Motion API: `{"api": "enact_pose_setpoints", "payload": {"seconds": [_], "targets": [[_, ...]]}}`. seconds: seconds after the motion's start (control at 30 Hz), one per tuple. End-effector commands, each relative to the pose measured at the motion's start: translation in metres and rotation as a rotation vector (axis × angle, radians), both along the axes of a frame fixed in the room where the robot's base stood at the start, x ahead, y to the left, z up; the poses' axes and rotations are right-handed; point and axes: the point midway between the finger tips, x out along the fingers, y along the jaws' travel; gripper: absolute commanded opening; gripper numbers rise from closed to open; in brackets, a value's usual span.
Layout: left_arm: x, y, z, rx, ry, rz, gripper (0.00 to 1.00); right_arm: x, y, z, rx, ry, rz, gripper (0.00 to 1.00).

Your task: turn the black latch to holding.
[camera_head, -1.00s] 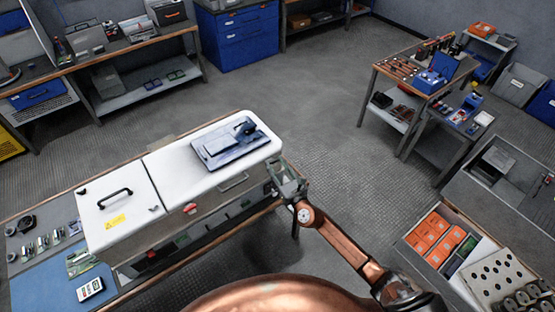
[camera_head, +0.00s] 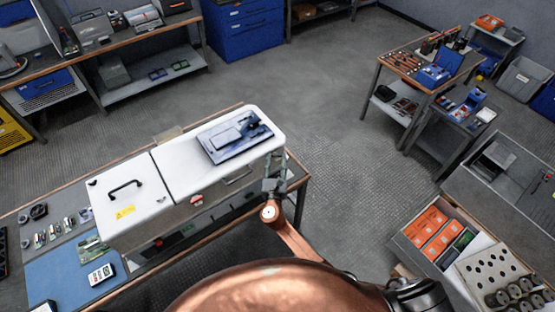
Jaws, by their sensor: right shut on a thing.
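A white cabinet (camera_head: 178,182) stands on the bench, with a black carrying handle (camera_head: 125,187) on its left lid. My right gripper (camera_head: 274,172) is at the right end of the cabinet's front face, just under the top edge. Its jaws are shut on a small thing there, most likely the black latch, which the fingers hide. The latch's angle and any marking by it cannot be made out. A red knob (camera_head: 197,200) and a grey bar handle (camera_head: 238,176) are further left on the same face. My left gripper is not in view.
A dark blue tray-like panel (camera_head: 222,149) lies on the cabinet's right lid. A blue mat (camera_head: 62,280) with a meter (camera_head: 101,275) is at the bench's left. A bin with orange boxes (camera_head: 430,225) stands at the right. The floor behind the cabinet is clear.

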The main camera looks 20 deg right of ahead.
Motion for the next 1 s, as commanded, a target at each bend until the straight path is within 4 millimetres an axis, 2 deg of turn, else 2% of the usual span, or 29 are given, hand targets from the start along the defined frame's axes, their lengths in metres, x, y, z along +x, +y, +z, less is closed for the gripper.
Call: {"api": "enact_pose_setpoints", "payload": {"seconds": [0.4, 0.43, 0.5, 0.67, 1.0], "targets": [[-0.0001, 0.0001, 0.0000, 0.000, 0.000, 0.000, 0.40, 0.0002, 0.0008, 0.0006, 0.002, -0.001, -0.005, 0.10], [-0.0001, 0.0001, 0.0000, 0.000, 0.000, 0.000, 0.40, 0.0002, 0.0008, 0.0007, 0.002, -0.001, -0.005, 0.36], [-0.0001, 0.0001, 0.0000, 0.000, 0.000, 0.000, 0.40, 0.0002, 0.0008, 0.0007, 0.002, -0.001, -0.005, 0.41], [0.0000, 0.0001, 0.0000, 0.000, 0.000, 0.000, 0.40, 0.0002, 0.0006, 0.0006, 0.001, 0.000, -0.005, 0.52], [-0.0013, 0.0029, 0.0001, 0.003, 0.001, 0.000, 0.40, -0.0022, 0.0013, 0.0000, 0.001, 0.000, -0.005, 0.52]]}}
